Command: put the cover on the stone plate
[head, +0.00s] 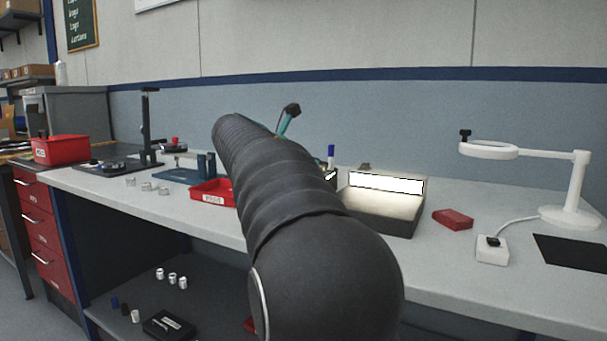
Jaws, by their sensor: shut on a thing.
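A dark flat plate (122,166) lies at the left end of the bench and looks like the stone plate. A black upright stand (150,125) rises from its right side, and small dark and metallic parts sit on its left half. I cannot make out a cover for certain in this view. My dark ribbed arm fills the middle of the picture and reaches toward the back of the bench.
A red bin (60,150) stands left of the plate. Several small metal cylinders (147,186), a blue fixture (188,174) and a red tray (212,193) lie nearer the arm. Right are a lit box (386,214), a red block (453,219) and a white magnifier lamp (570,190).

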